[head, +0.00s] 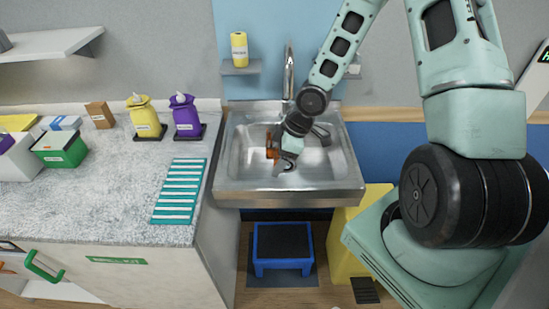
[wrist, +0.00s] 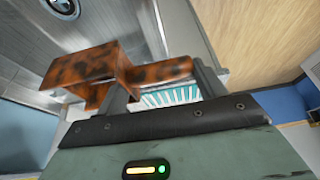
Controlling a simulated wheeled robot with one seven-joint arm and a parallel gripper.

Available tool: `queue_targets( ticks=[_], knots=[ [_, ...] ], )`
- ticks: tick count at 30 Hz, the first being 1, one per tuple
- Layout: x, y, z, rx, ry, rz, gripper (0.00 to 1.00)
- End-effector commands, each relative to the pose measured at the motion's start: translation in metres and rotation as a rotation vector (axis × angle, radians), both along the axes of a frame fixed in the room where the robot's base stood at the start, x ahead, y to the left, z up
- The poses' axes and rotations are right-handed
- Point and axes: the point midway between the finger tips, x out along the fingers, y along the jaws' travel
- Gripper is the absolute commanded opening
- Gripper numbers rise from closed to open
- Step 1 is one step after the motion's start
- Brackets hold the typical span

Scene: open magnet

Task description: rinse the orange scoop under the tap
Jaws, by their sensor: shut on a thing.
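The orange scoop (head: 270,152) is mottled with dark brown patches. My gripper (head: 279,155) is shut on it, inside the steel sink (head: 232,180) in the head view. In the wrist view, the scoop's boxy part (wrist: 85,68) sticks out to the left, and its handle is between my two fingers (wrist: 165,76). The tap (head: 289,72) rises at the back of the sink, behind my gripper. My arm hides part of the tap's surroundings. I see no clear water stream.
A yellow bottle (head: 239,48) sits on a wall shelf. A blue step stool (head: 282,248) is below the sink.

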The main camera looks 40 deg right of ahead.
Motion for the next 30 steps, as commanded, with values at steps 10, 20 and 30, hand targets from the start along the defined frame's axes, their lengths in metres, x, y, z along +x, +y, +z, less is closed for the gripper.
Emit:
queue_targets(
  ticks=[10,20,30],
  knots=[
    [0.018,-0.028,-0.004,0.002,-0.001,-0.003,0.47],
    [0.035,-0.053,-0.008,0.002,0.0,-0.003,0.47],
    [0.049,-0.073,-0.014,0.001,-0.002,-0.001,0.47]
  ],
)
